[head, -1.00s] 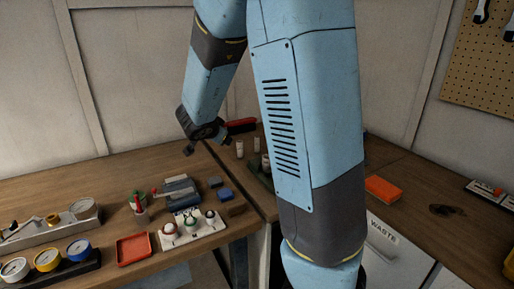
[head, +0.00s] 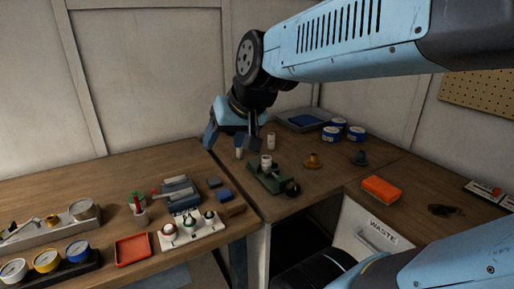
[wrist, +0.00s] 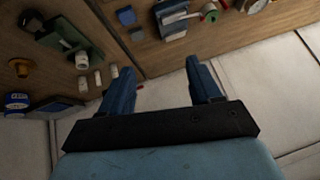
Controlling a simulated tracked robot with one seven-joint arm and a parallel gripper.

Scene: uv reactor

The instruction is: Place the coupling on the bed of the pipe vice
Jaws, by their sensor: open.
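The green pipe vice (head: 270,179) stands on the back bench near the corner, with a dark knob at its right. It also shows in the wrist view (wrist: 84,36). A whitish cylinder (head: 267,162), perhaps the coupling, appears upright at the vice's bed; I cannot tell whether it rests on the bed or stands just behind. It seems to be the larger pale cylinder beside the vice in the wrist view (wrist: 82,61). My gripper (head: 231,146) is open and empty, behind and left of the vice. Its two blue fingers (wrist: 162,90) are apart in the wrist view.
More pale cylinders (head: 271,141) (head: 239,154) stand behind the vice. An orange-brown fitting (head: 313,161), a dark fitting (head: 359,158), blue-and-white tins (head: 333,132), a grey tray (head: 302,120) and an orange box (head: 381,189) are to the right. The wall is close behind my gripper.

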